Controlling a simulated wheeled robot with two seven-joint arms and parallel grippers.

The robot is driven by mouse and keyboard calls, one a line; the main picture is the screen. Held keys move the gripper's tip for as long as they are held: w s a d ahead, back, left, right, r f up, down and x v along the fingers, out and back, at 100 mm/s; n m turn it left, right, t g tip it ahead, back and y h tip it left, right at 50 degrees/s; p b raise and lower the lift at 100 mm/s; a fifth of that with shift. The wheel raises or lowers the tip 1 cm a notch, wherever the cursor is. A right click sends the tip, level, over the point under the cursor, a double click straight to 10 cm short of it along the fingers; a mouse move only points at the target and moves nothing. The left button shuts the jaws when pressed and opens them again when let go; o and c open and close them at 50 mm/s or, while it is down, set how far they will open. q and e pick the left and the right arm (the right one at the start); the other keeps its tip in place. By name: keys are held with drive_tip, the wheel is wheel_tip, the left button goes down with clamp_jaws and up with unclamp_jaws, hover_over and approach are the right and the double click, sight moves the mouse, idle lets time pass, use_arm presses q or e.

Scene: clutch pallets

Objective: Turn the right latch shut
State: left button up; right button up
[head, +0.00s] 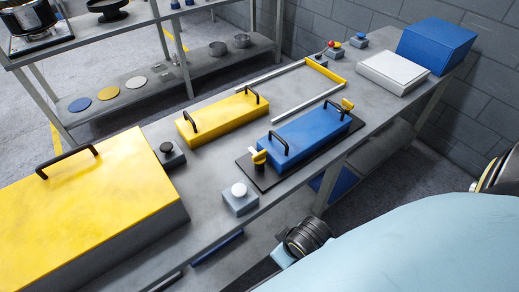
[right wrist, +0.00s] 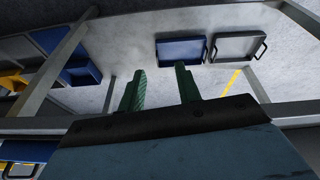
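A blue pallet (head: 305,137) with two black handles sits on a black base plate (head: 262,179) on the grey workbench. A yellow latch (head: 347,104) stands at its far right end; this is the right latch. Another yellow latch (head: 259,157) stands at its near left end. Both are small here, and I cannot tell how far each is turned. My right gripper (right wrist: 158,72) shows in the right wrist view with its two green fingers apart and nothing between them. It is away from the latches. My left gripper is in neither view.
A yellow pallet (head: 222,119) lies behind the blue one, and a large yellow box (head: 95,200) fills the bench's left. A white-button box (head: 240,198) stands at the front edge. A yellow-ended frame (head: 326,72), a white box (head: 392,72) and a blue bin (head: 436,45) are farther right.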

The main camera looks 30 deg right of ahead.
drive_tip(key=w+a+r+n+t, duration=0.2)
drive_tip(key=w+r+n+t, duration=0.3)
drive_tip(key=w+r, duration=0.6)
drive_tip(key=w+a+r+n+t, duration=0.25)
drive_tip(key=w+r+t, duration=0.55)
drive_tip(key=r, duration=0.5)
drive_tip(key=w+a+r+n+t+y, duration=0.2)
drive_tip(key=w+a+r+n+y, duration=0.35)
drive_tip(key=r+n, duration=0.3)
drive_tip(key=s+a+r+n+g+y, duration=0.2)
drive_tip(key=a+r+n+g+y, duration=0.15)
drive_tip(key=a+n+y, duration=0.65)
drive_tip(key=n+g+h, duration=1.5)
drive_tip(key=n+h, duration=0.1)
drive_tip(key=n, duration=1)
hover_over(260, 153)
wheel_tip(260, 153, down, 13)
wheel_tip(260, 153, down, 12)
drive_tip(key=shift+f+p, duration=0.1)
drive_tip(key=shift+p, duration=0.35)
